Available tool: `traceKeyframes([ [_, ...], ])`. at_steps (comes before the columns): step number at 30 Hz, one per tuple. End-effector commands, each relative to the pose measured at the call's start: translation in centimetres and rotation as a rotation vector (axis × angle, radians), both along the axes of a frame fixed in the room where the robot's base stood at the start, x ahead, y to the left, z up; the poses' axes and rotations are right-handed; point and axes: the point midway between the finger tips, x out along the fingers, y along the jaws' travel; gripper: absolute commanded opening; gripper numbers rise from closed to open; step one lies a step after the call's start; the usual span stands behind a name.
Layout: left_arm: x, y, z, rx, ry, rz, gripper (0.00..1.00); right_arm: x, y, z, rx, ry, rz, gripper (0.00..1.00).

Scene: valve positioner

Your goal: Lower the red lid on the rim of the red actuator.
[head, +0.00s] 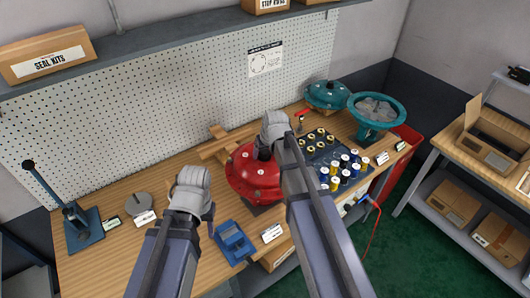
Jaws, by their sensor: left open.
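The domed red lid (248,172), with pale bolt heads on it, is at the middle of the bench, at the place of the red actuator. The actuator's body is mostly hidden below it, and I cannot tell whether the lid touches the rim. My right gripper (263,152) is at the top of the lid. Its fingertips are largely hidden, so its grip does not show. My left gripper (208,222) is open, left of the lid and above the bench.
A blue box-like device (233,242) sits in front of the lid. A tray of several spools or caps (345,172) lies to the right. A teal lid (327,94) and a teal bowl-shaped actuator (377,112) stand behind. A blue lever press (77,222) stands far left.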

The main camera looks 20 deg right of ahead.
Motion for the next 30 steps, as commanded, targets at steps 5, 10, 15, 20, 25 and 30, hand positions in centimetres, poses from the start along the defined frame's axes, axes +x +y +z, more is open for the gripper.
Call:
traceKeyframes([
  [5,0.0,0.0,0.0,0.0,0.0,0.0,0.5,0.0,0.0,0.0,0.0,0.001,0.0,0.79],
  [10,0.0,0.0,0.1,0.0,0.0,0.0,0.5,-0.1,0.0,0.1,0.0,0.002,0.0,0.79],
  [15,0.0,0.0,1.1,0.0,0.0,0.001,0.5,-0.4,0.0,1.1,0.0,0.002,0.0,0.79],
  [20,0.0,0.0,2.9,-0.001,0.0,0.002,0.5,-1.1,-0.1,2.8,0.0,0.001,0.0,0.79],
  [25,0.0,0.0,5.2,-0.001,0.001,0.001,0.5,-2.0,-0.2,5.2,0.0,0.001,0.0,0.79],
  [30,-0.1,0.0,6.9,0.0,0.002,-0.002,0.5,-2.8,-0.2,6.9,0.0,0.001,0.0,0.79],
])
